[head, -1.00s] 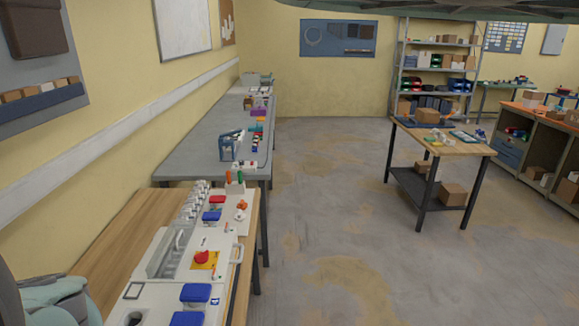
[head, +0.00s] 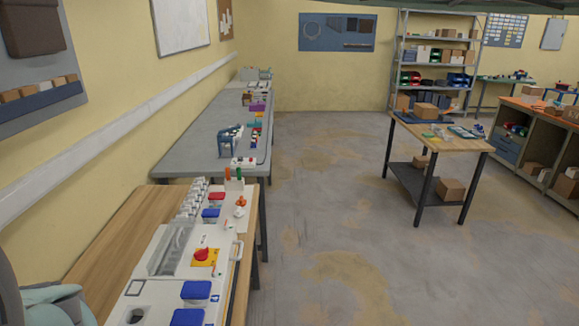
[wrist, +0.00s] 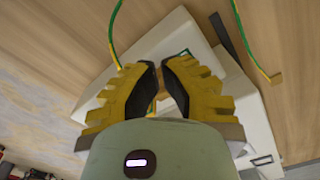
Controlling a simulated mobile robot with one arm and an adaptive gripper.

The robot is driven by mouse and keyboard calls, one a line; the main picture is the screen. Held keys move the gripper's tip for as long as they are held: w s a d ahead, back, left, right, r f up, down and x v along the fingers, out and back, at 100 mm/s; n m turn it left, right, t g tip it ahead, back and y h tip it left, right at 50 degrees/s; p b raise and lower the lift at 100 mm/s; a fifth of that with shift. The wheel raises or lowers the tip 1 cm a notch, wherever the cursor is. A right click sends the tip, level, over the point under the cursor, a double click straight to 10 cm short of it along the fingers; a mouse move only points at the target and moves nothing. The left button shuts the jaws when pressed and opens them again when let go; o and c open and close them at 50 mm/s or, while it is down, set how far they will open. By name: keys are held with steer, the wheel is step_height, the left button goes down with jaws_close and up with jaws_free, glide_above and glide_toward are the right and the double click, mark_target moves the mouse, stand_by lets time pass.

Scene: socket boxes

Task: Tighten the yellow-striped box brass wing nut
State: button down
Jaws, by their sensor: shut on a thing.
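In the wrist view my gripper (wrist: 161,72) has its two yellow ribbed fingers with dark pads drawn together over a white box (wrist: 185,38). A small brass-coloured piece (wrist: 160,95) shows in the narrow gap between the pads. It looks like the wing nut, but the fingers hide most of it, so its wings and angle cannot be told. A yellow stripe on the box cannot be made out. The head view does not show the gripper or the nut.
Green-yellow wires (wrist: 248,40) run beside the box over a wooden top. In the head view, blue-lidded sockets (head: 197,291) and a red knob on a yellow plate (head: 204,256) line the near wooden bench (head: 117,232). Open floor (head: 330,220) lies to the right.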

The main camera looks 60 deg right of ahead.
steer(key=shift+a+r+p, duration=0.1)
steer(key=shift+r+p, duration=2.65)
steer(key=shift+f, duration=0.1)
